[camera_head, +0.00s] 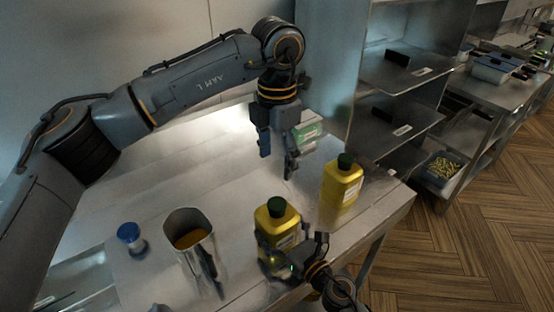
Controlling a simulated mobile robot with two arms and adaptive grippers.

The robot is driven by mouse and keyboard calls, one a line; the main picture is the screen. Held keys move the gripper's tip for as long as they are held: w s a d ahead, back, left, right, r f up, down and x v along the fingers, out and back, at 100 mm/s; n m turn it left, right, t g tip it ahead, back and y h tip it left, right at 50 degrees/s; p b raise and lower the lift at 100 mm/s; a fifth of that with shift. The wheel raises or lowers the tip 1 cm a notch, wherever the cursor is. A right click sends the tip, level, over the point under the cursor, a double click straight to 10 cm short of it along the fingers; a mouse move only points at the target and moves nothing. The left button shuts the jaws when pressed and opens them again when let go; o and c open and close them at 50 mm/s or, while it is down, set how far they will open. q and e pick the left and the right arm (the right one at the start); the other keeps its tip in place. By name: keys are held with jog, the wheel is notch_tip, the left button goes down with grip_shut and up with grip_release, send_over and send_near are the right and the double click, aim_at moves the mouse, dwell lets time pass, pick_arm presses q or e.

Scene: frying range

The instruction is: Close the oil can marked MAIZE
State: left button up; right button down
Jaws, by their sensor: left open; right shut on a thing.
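Two yellow oil cans with dark green caps stand on the metal table. The nearer can (275,228) is at bottom centre, and its cap (277,207) sits on its top. The farther can (342,184) is to its right, near the table's right edge, also with its cap (346,160) on top. The labels are too small to read, so I cannot tell which is MAIZE. My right gripper (293,258) is shut on the nearer can, low on its body. My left gripper (277,158) is open and empty, above and behind the nearer can.
A metal jug (190,240) with orange-yellow contents stands left of the nearer can. A small blue-topped container (130,236) stands farther left. A green and white box (307,131) is partly hidden behind my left gripper. Metal shelves (400,75) rise behind the table's right end.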

grip_release()
jog(key=v, duration=1.2)
